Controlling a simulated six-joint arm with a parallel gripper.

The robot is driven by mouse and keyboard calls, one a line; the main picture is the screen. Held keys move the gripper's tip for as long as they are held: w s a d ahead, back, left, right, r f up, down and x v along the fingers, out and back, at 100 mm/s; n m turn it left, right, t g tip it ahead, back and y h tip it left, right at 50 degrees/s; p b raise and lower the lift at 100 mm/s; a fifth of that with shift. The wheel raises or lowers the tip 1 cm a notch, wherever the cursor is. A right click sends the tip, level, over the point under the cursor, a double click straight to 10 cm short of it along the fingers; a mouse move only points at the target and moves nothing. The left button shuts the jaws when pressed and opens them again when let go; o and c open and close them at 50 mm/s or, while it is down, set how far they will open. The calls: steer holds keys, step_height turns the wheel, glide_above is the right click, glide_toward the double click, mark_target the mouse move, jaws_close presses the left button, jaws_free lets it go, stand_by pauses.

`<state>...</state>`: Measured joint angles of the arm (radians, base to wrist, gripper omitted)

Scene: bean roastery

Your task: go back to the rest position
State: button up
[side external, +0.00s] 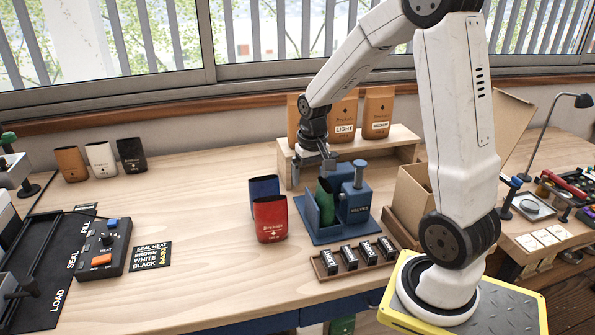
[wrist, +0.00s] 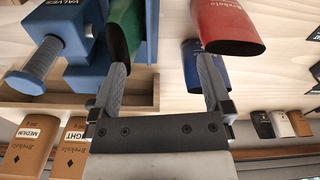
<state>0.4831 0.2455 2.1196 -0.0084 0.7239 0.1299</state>
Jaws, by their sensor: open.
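My gripper (side external: 318,162) is above the blue valve press (side external: 356,205) in the side view. In the wrist view my gripper (wrist: 163,75) has its two fingers spread, with nothing held between them. A green pouch (side external: 325,201) stands in the press's holder, just below the gripper. In the wrist view the green pouch (wrist: 124,30) shows close to the left fingertip; I cannot tell whether they touch.
A red pouch (side external: 270,220) and a blue pouch (side external: 264,186) stand left of the press. A tray of black labelled blocks (side external: 357,257) lies in front. A wooden shelf (side external: 402,135) with brown bags is behind. A cardboard box (side external: 412,196) stands right. The table's left middle is clear.

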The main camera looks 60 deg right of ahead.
steer(key=s+a+f+n+t, duration=0.1)
steer(key=s+a+n, duration=0.1)
steer(key=a, duration=0.6)
steer(key=s+a+f+n+t, duration=0.1)
steer(key=s+a+n, duration=0.2)
steer(key=a, duration=0.6)
steer(key=shift+a+f+n, duration=0.25)
steer(key=shift+f+n, duration=0.05)
steer(key=shift+n, duration=0.7)
